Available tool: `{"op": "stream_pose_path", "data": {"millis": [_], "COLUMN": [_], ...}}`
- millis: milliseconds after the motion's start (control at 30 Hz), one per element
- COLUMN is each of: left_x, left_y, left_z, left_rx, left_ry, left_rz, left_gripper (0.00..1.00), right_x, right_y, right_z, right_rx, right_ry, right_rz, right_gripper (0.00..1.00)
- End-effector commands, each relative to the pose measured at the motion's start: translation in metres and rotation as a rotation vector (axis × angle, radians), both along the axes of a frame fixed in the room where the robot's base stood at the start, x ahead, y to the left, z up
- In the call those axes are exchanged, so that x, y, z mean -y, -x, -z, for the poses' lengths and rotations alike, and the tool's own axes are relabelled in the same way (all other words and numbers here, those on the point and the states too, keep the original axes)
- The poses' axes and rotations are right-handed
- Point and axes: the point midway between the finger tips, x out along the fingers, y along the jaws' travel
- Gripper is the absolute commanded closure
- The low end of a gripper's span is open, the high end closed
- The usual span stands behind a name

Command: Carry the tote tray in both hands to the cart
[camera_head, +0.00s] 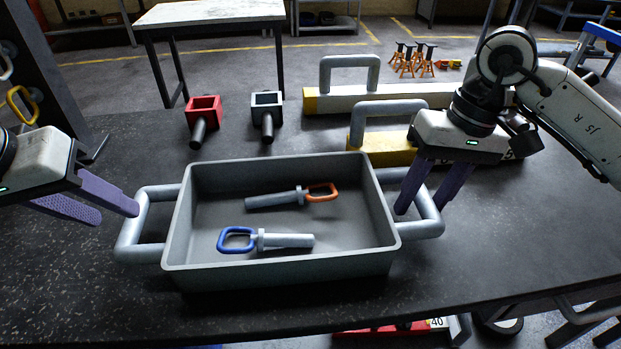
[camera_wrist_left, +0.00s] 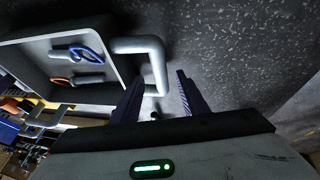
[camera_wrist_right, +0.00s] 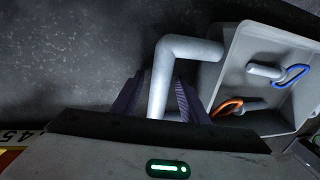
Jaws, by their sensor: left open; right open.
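The grey tote tray (camera_head: 285,271) rests on the dark table, with a tubular handle on each side. Inside lie a pin with an orange loop (camera_head: 292,196) and a pin with a blue loop (camera_head: 265,240). My left gripper (camera_head: 118,215) is open by the left handle (camera_head: 133,240); in the left wrist view that handle (camera_wrist_left: 155,65) reaches toward the space between the fingers (camera_wrist_left: 158,88). My right gripper (camera_head: 427,212) is open at the right handle (camera_head: 425,229); in the right wrist view the handle (camera_wrist_right: 160,80) lies between its fingers (camera_wrist_right: 155,90). The cart is not clearly identifiable.
A red socket block (camera_head: 203,110) and a black one (camera_head: 266,105) stand behind the tray. A light-topped table (camera_head: 210,12) stands beyond. Bare table lies left and in front.

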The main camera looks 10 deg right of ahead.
Motion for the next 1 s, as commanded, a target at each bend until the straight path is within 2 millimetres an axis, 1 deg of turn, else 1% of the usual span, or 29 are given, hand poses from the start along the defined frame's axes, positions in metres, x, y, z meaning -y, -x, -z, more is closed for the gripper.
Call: {"op": "stream_pose_path", "data": {"millis": [33,100,200,367,467,567,800,900,1000], "left_x": [-0.003,-0.006,-0.007,-0.009,-0.009,-0.009,-0.008,-0.008,-0.008], "left_y": [0.003,0.008,0.013,0.018,0.018,0.018,0.018,0.018,0.018], "left_z": [-0.011,-0.022,-0.033,-0.042,-0.043,-0.043,-0.043,-0.043,-0.042], "left_rx": [0.006,0.006,0.003,0.000,-0.001,-0.002,-0.002,-0.002,-0.002], "left_ry": [-0.005,-0.005,-0.003,-0.001,-0.001,0.000,0.000,0.000,0.000], "left_rz": [-0.001,-0.002,-0.002,-0.001,-0.001,-0.001,-0.001,0.000,0.000], "left_gripper": [0.60,0.60,0.60,0.60,0.60,0.60,0.60,0.60,0.60], "right_x": [0.000,0.000,0.000,0.000,0.002,0.004,0.015,0.018,0.021], "right_y": [0.000,0.000,0.000,0.000,-0.001,-0.001,-0.001,-0.001,0.000], "right_z": [0.000,0.000,0.000,-0.001,-0.008,-0.023,-0.076,-0.095,-0.107], "right_rx": [0.000,0.000,0.000,0.000,0.003,0.005,0.006,0.004,0.004], "right_ry": [0.000,0.000,0.000,0.000,0.000,-0.001,-0.001,-0.001,0.001], "right_rz": [0.000,0.000,0.000,0.000,0.001,0.000,0.001,0.001,0.001], "right_gripper": [0.60,0.60,0.60,0.60,0.60,0.60,0.60,0.60,0.60]}}
